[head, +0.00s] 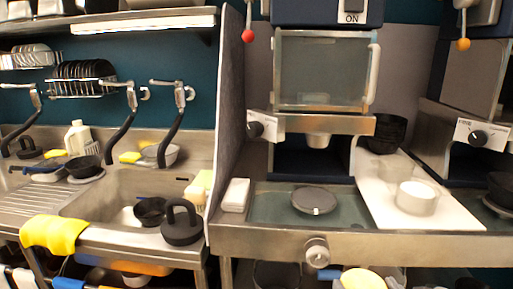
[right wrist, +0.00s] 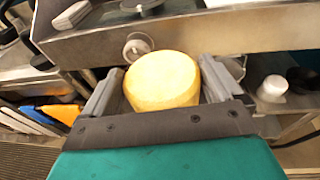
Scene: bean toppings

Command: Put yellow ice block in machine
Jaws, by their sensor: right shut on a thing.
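The yellow ice block (right wrist: 162,80) is a round, pale yellow piece between the two grey fingers of my right gripper (right wrist: 160,88) in the right wrist view. The gripper is shut on it. In the head view the block (head: 362,279) shows at the bottom edge, in front of and below the counter front. The machine (head: 325,124) stands above the counter with a chamber behind a see-through door (head: 322,72), which looks shut and has a pale handle at its right. A round dark plate (head: 314,201) lies below its spout. My left gripper is not in view.
A white board (head: 375,196) with a white cup (head: 416,198) and a dark bowl (head: 385,134) lies right of the plate. A white box (head: 235,195) stands at its left. A steel sink (head: 120,192) is further left. The counter's front edge (head: 400,247) has a round knob (head: 317,252).

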